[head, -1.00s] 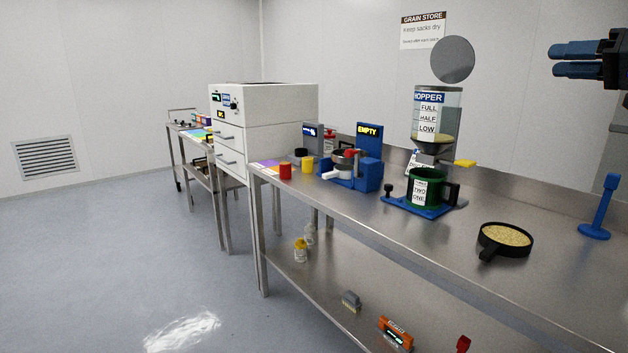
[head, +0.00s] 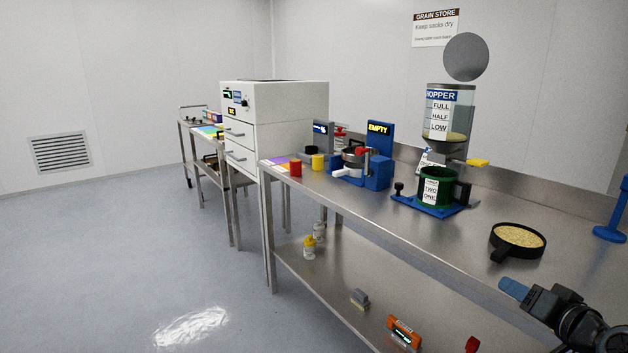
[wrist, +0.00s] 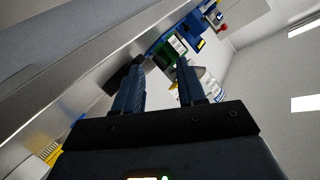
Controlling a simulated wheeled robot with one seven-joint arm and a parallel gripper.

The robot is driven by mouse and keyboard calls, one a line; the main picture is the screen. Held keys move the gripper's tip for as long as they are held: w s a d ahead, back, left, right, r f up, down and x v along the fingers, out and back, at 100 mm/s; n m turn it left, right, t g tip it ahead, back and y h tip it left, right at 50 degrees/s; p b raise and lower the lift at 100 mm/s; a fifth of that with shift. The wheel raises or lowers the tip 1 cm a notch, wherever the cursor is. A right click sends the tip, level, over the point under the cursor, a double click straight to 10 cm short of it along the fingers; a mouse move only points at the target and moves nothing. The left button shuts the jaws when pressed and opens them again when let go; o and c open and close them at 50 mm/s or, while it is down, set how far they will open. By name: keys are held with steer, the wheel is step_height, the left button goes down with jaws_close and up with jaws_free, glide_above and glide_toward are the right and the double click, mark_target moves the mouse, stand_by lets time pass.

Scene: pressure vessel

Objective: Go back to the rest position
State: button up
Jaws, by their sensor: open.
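My gripper (head: 514,288) is at the lower right in the head view, in front of the bench's front edge and below the black pan of grain (head: 518,240). In the wrist view my gripper (wrist: 160,84) shows two blue fingers spread apart with nothing held between them. The green measuring cup (head: 434,188) stands on its blue base under the hopper (head: 448,112), and it shows tilted beyond the fingers in the wrist view (wrist: 166,56). The pan rests on the steel bench, apart from my gripper.
The steel bench (head: 390,222) carries a blue stand marked EMPTY (head: 380,150), a red jar (head: 295,168) and a yellow jar (head: 318,162). A blue post (head: 610,230) stands at the right. An orange device (head: 403,331) lies on the lower shelf. The floor at left is clear.

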steer(key=s+a+f+h, duration=0.1)
steer(key=s+a+f, duration=0.25)
steer(key=s, duration=0.45)
steer(key=s+a+f+n+h, duration=0.1)
steer(key=s+a+f, duration=0.3)
steer(key=s, duration=0.5)
steer(key=s+a+f+h, duration=0.1)
steer(key=s+a+f, duration=0.1)
steer(key=s+f, duration=0.45)
steer(key=s+a+r+n, duration=0.1)
steer(key=s+r, duration=0.3)
steer(key=s, duration=0.4)
steer(key=s+a+r+n+y, duration=0.1)
steer(key=s+a+r, duration=0.3)
steer(key=s, duration=0.5)
steer(key=s+a+r+n, duration=0.3)
steer(key=s+r, duration=0.3)
steer(key=s, duration=0.3)
steer(key=shift+a+y, duration=0.25)
steer(key=shift+y, duration=0.15)
